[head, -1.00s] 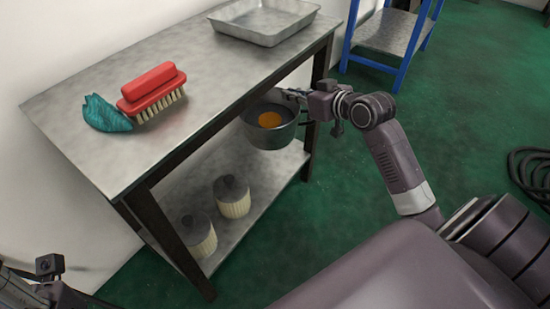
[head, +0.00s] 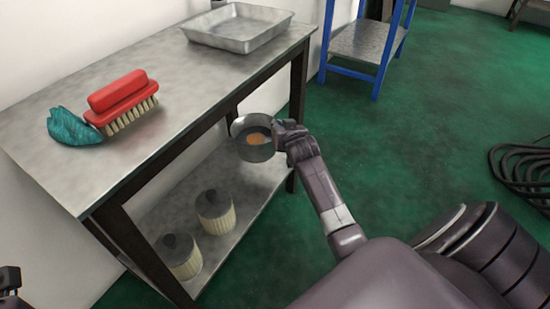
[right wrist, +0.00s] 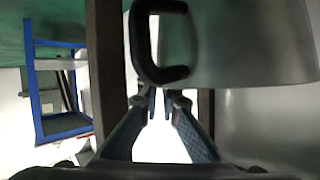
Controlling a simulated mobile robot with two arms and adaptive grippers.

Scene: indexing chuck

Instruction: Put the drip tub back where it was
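The drip tub (head: 264,153) is a round grey metal pot with orange-brown liquid inside. In the head view it is beside the right table leg, below the tabletop level and over the lower shelf's right end. It looks slightly tilted; I cannot tell whether its base touches the shelf. My right gripper (head: 279,139) is at its right side. In the right wrist view the tub (right wrist: 240,45) fills the upper right, and my gripper fingers (right wrist: 161,97) close in at its black handle (right wrist: 160,74). Only a sliver of my left gripper (head: 9,281) shows at the lower left.
The metal table (head: 150,95) carries a red brush (head: 122,101), a teal cloth (head: 74,127) and a metal tray (head: 238,27). Two ribbed canisters (head: 215,212) (head: 180,257) stand on the lower shelf (head: 237,185). A blue-framed stand (head: 366,43) is behind; coiled hose (head: 520,175) lies right.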

